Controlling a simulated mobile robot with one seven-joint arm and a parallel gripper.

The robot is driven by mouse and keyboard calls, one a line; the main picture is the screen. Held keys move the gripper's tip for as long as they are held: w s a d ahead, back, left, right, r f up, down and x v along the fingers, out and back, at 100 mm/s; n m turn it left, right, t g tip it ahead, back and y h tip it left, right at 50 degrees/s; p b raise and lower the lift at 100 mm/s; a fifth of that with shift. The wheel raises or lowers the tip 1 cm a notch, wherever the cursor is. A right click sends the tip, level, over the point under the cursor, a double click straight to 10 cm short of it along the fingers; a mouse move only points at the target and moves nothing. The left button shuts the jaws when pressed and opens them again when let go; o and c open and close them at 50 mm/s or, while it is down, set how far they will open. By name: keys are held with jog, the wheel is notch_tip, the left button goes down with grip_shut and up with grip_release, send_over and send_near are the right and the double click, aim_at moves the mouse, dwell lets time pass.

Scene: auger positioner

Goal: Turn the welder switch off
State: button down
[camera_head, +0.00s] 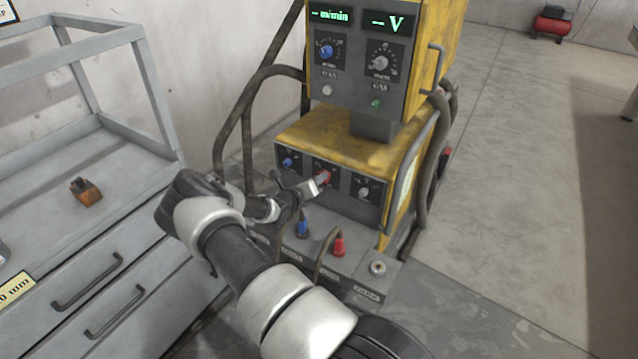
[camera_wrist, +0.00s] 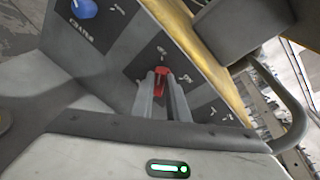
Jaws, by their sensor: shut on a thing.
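The yellow and grey welder (camera_head: 350,150) stands in the middle of the head view. On its lower front panel is a red switch (camera_head: 323,176), partly covered by my gripper. My gripper (camera_head: 312,184) reaches the panel and is shut on the red switch. In the wrist view, the red switch (camera_wrist: 161,74) sits between the two fingertips of my gripper (camera_wrist: 161,82), in the dark plate of the panel. The upper display of the welder is lit green.
A blue knob (camera_head: 290,163) is left of the switch and a grey knob (camera_head: 364,191) is right of it. Blue (camera_head: 302,225) and red (camera_head: 339,245) cable plugs stand below. A grey drawer cabinet (camera_head: 95,265) is at the left.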

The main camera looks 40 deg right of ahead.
jog(key=shift+a+f+n+b, duration=0.1)
jog(key=shift+n+b, duration=0.35)
jog(key=shift+n, duration=0.15)
jog(key=shift+g, duration=0.3)
jog(key=c, duration=1.7)
grip_release()
jog(key=shift+p+v, duration=2.1)
jog(key=shift+v, duration=6.6)
jog(key=shift+w+f, duration=0.1)
jog(key=shift+f, duration=0.05)
